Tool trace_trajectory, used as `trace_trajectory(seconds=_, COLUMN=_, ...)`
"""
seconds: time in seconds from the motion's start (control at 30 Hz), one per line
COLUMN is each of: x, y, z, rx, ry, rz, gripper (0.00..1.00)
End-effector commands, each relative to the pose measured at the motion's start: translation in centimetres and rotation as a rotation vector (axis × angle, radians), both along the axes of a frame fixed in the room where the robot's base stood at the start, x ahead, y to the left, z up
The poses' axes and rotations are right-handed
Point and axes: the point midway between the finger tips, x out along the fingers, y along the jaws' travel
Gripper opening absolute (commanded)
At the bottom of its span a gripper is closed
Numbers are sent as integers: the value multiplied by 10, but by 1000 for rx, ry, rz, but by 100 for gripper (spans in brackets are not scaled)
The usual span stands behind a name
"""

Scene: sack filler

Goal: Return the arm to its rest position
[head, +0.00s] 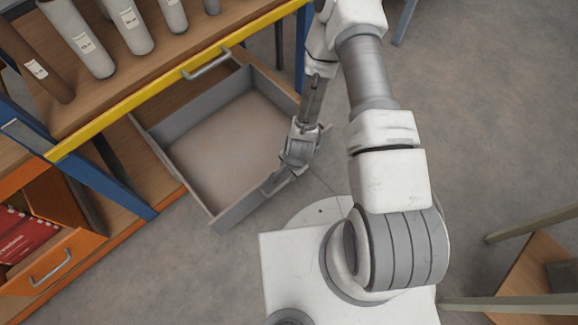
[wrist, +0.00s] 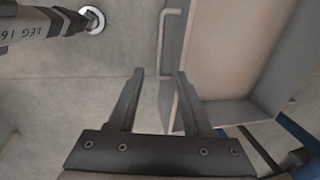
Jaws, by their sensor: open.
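The drawer is pulled out and looks empty. Its front panel and long grey handle (wrist: 164,40) lie beyond the fingertips in the wrist view. I cannot tell whether a finger touches the drawer's front. My arm is folded over my base, with its elbow toward the top of the head view.
A shelf unit with a yellow-edged wooden top (head: 135,100) stands at left, holding several bottles (head: 122,20). A second handle (head: 206,64) is on the yellow edge. An orange drawer (head: 45,262) with red items is at lower left. Stool-like furniture (head: 530,275) is at lower right. Open floor lies right of my arm.

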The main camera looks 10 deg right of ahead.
Motion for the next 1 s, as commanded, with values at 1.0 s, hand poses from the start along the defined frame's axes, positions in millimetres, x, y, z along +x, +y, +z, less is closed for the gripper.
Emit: trace_trajectory(seconds=1.0, x=29, y=-6, z=54, rx=-9, ry=-41, rz=77, gripper=50)
